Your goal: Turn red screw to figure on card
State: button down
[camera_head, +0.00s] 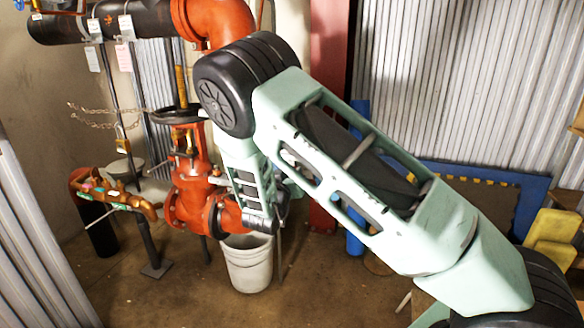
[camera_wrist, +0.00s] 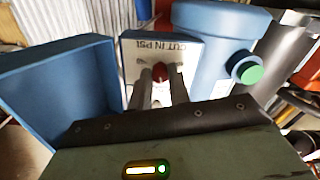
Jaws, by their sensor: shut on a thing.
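In the wrist view my gripper (camera_wrist: 162,80) has its two grey fingers shut on the red screw (camera_wrist: 160,71), one finger on each side of its round head. The screw sits in front of a pale plate (camera_wrist: 140,62) lettered "CUT IN PSI", which appears upside down; no number on it can be read. In the head view my gripper and the screw are hidden behind my arm. Several pale cards hang by the pipes at the upper left, one of them a white card (camera_head: 94,59); their writing is too small to read.
In the head view, red pipework with a valve (camera_head: 188,185) and a grey bucket (camera_head: 248,265) stand near my arm. The floor in front is clear.

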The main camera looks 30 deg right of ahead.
jog(key=shift+n+p, duration=2.35)
jog(key=shift+n, duration=0.85)
jog(key=c, duration=1.3)
grip_release()
jog(key=b+v, duration=0.1)
jog(key=v, duration=1.6)
jog(key=shift+s+a+f, duration=0.1)
jog(key=shift+s+a, duration=0.1)
